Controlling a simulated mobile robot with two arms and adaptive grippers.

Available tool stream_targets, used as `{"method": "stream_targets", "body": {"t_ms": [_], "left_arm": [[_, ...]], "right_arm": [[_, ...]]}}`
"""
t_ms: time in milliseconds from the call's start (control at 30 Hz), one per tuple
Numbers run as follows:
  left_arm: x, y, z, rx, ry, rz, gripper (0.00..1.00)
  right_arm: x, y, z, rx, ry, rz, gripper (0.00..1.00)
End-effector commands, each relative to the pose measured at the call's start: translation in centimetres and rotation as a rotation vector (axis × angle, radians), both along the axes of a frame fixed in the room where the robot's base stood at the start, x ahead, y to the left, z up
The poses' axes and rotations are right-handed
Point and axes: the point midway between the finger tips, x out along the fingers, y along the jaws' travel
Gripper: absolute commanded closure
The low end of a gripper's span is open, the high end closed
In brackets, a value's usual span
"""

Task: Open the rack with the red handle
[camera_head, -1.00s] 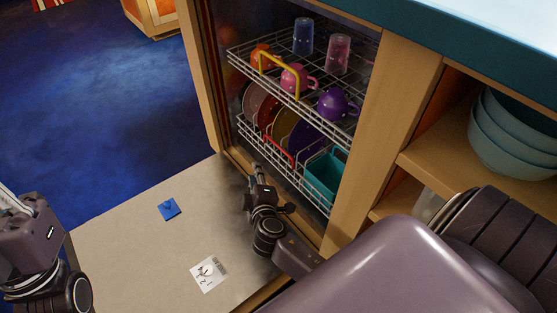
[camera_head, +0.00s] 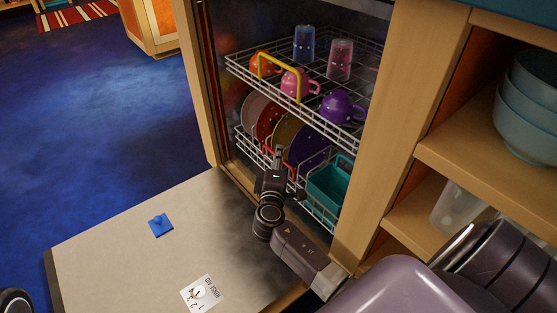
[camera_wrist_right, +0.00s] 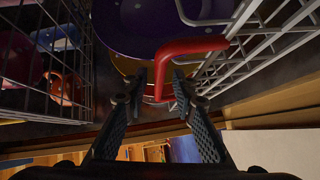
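The open dishwasher holds a lower wire rack (camera_head: 243,142) with plates and a teal basket (camera_head: 328,188). In the right wrist view the rack's red handle (camera_wrist_right: 192,46) is a bent bar just ahead of the fingers, with its lower part between the fingertips. My right gripper (camera_wrist_right: 157,84) is open there, its two fingers apart on either side; contact cannot be told. In the head view my right gripper (camera_head: 278,156) is at the rack's front and mostly hides the handle. Only a dark rounded piece of my left arm shows at the bottom left corner; its gripper is out of view.
The upper rack (camera_head: 235,66) has a yellow handle (camera_head: 280,68) and holds cups and glasses. The lowered door (camera_head: 120,235) lies below, with a blue piece (camera_head: 160,225) on it. A wooden cabinet post (camera_head: 395,130) stands close on the right. Blue floor is clear at left.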

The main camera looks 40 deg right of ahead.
Motion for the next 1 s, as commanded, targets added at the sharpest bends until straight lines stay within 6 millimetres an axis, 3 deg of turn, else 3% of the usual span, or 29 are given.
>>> {"method": "stream_targets", "body": {"t_ms": [267,500,1000], "left_arm": [[-0.04,-0.01,0.07,0.000,-0.002,0.000,1.00],[-0.01,-0.02,0.06,0.001,-0.001,0.000,1.00],[0.00,-0.03,0.05,0.000,-0.001,-0.001,1.00]], "right_arm": [[0.13,-0.12,0.04,0.000,0.000,0.000,0.76],[0.11,-0.10,0.02,0.000,0.000,0.000,1.00],[0.07,-0.10,-0.06,0.001,0.001,0.000,1.00]]}}
